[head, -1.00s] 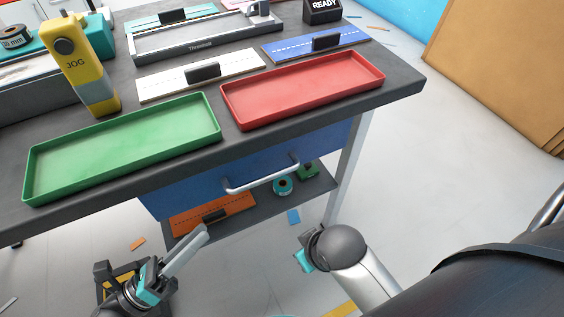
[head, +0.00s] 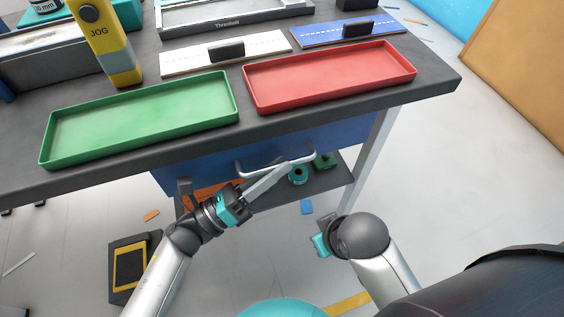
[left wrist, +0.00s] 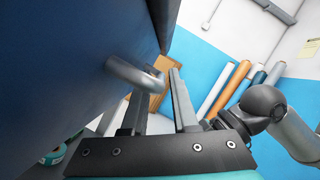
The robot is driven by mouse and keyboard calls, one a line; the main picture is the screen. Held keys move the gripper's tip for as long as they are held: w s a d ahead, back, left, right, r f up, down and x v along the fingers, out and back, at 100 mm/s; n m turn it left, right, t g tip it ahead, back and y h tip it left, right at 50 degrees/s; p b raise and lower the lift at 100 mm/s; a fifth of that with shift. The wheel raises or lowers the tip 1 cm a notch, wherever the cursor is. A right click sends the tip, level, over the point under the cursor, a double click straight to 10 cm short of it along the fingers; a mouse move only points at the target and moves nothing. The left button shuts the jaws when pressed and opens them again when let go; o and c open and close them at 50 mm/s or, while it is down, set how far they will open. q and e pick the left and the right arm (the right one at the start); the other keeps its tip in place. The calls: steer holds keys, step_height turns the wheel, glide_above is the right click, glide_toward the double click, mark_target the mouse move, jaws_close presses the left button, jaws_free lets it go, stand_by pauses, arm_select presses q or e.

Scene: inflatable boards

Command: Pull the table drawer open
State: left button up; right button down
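The table drawer has a blue front (head: 345,133) under the dark tabletop and looks closed. Its silver bar handle (head: 312,152) spans the front's lower middle. My left gripper (head: 285,175) is at the handle, its long grey fingers overlapping it in the head view. In the left wrist view the two fingers (left wrist: 160,103) stand apart, with the handle (left wrist: 130,75) close by the left finger's tip. I cannot tell whether the bar lies between the fingers or touches them.
A green tray (head: 140,118) and a red tray (head: 330,77) lie on the tabletop (head: 440,85) above the drawer. A lower shelf (head: 340,178) holds an orange board and a teal roll (head: 298,174). A table leg (head: 370,155) stands right of the drawer.

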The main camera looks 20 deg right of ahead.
arm_select(q)
steer(key=shift+x, duration=0.85)
steer(key=shift+c, duration=0.3)
jaws_close()
steer(key=shift+a, duration=0.1)
stand_by(0.4)
